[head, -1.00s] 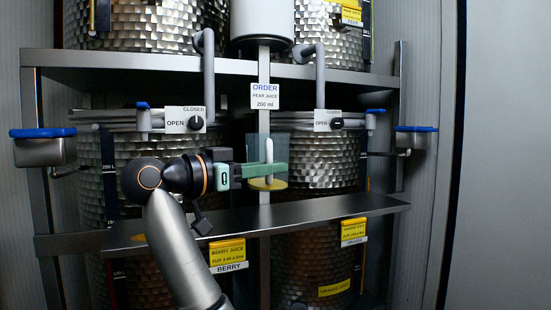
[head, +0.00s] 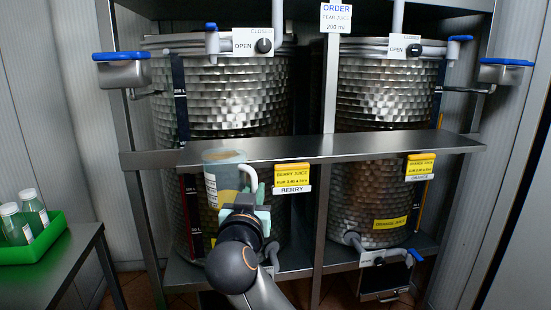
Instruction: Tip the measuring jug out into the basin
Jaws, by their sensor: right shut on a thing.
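The clear measuring jug (head: 211,182) is left of centre, in front of the left steel tank and overlapping the narrow shelf's edge in the picture. It looks about upright, with its white handle to the right. Something yellowish shows through its lower part; I cannot tell how much. My right gripper (head: 248,207) is shut on the jug near its handle, and my arm hides part of its lower right side. My left gripper is not in view. I cannot make out a basin for certain; small steel boxes with blue rims hang at the left (head: 123,74) and right (head: 503,74).
Two dimpled steel tanks, left (head: 235,105) and right (head: 385,100), stand behind a narrow metal shelf (head: 400,146). A side table (head: 72,262) at lower left bears a green tray (head: 40,243) with several clear bottles. An order sign (head: 336,17) hangs at the top.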

